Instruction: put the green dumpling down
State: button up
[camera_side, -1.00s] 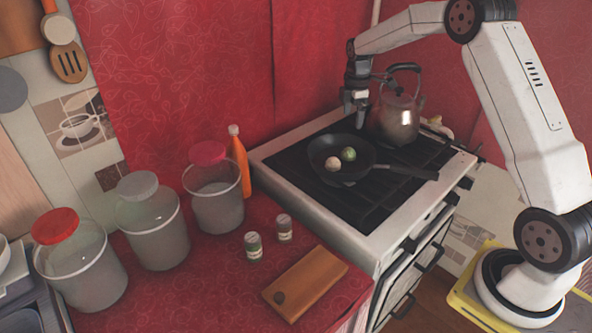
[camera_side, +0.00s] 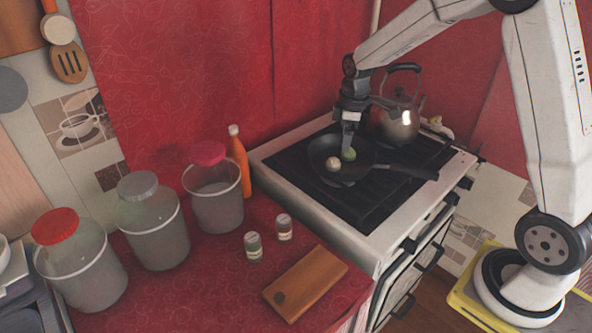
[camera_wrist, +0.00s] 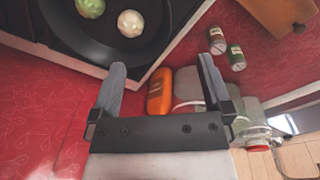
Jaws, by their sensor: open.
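The green dumpling (camera_side: 349,155) lies in the black frying pan (camera_side: 318,150) on the stove, beside a pale dumpling (camera_side: 333,165). My gripper (camera_side: 350,142) is open and low over the pan, close to the green dumpling and partly in front of its top in the side view. Whether they touch is not clear there. In the wrist view my open fingers (camera_wrist: 162,68) have nothing between them. The green dumpling (camera_wrist: 90,7) is cut by the top edge, beyond the left finger, with the pale one (camera_wrist: 130,23) to its right.
A metal kettle (camera_side: 400,122) stands on the stove (camera_side: 375,215) right behind the pan. On the red counter are an orange bottle (camera_side: 239,160), several lidded jars, two small shakers and a wooden board (camera_side: 305,282). The pan handle (camera_side: 407,171) points right.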

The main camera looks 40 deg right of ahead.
jog(key=s+a+f+m, duration=0.1)
jog(key=s+a+m, duration=0.2)
jog(key=s+a, duration=0.2)
jog(key=s+a+f+m+t, duration=0.1)
jog(key=s+a+m, duration=0.3)
jog(key=s, duration=0.7)
jog(key=shift+s+a+m+t, duration=0.3)
jog(key=shift+s+a, duration=0.1)
jog(key=shift+a, duration=0.4)
